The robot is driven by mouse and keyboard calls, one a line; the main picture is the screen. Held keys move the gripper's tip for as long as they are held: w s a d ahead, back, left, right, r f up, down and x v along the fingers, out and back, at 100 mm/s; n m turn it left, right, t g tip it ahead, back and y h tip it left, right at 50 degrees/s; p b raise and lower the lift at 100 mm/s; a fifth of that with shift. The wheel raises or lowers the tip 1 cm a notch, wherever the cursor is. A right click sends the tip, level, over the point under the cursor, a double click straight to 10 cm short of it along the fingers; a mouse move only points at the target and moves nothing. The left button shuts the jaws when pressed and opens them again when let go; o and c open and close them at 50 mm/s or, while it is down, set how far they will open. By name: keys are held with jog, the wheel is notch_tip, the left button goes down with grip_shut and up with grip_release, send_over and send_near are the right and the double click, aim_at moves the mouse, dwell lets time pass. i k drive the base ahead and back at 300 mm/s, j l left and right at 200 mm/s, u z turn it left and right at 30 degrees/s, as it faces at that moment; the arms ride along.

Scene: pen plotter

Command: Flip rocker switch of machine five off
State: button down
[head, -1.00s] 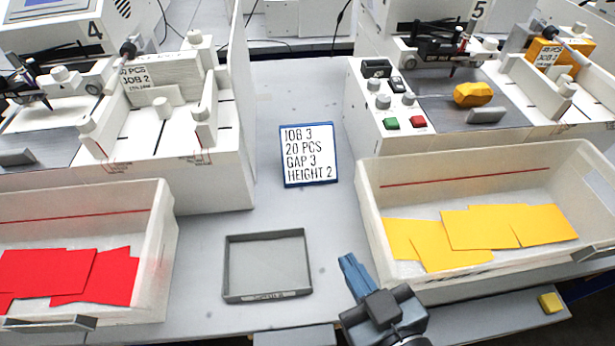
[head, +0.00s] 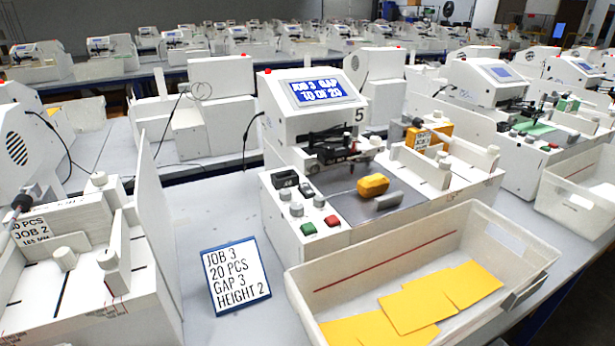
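Machine five (head: 310,120), a white plotter marked 5, stands in the middle of the head view. Its screen (head: 318,91) is lit blue and reads "JOB 3 GAP", with a second line under it. A small dark rocker switch (head: 306,188) sits on the front left control panel, beside a black counter window (head: 285,181). Its position is too small to tell. Knobs, a green button (head: 308,227) and a red button (head: 331,220) are on the same panel. My gripper is not in view.
A white bin (head: 420,262) with yellow sheets (head: 425,300) stands before machine five. A blue-framed job card (head: 236,276) stands on the table to its left. Another white machine (head: 70,250) stands at the left. A yellow piece (head: 373,185) lies on machine five's bed.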

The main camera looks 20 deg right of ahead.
aim_at(306, 190)
jog(key=i+l, duration=0.1)
jog(key=l, duration=0.5)
jog(key=i+l, duration=0.1)
jog(key=l, duration=0.5)
jog(key=i+l, duration=0.1)
jog(key=l, duration=0.5)
jog(key=u, duration=1.7)
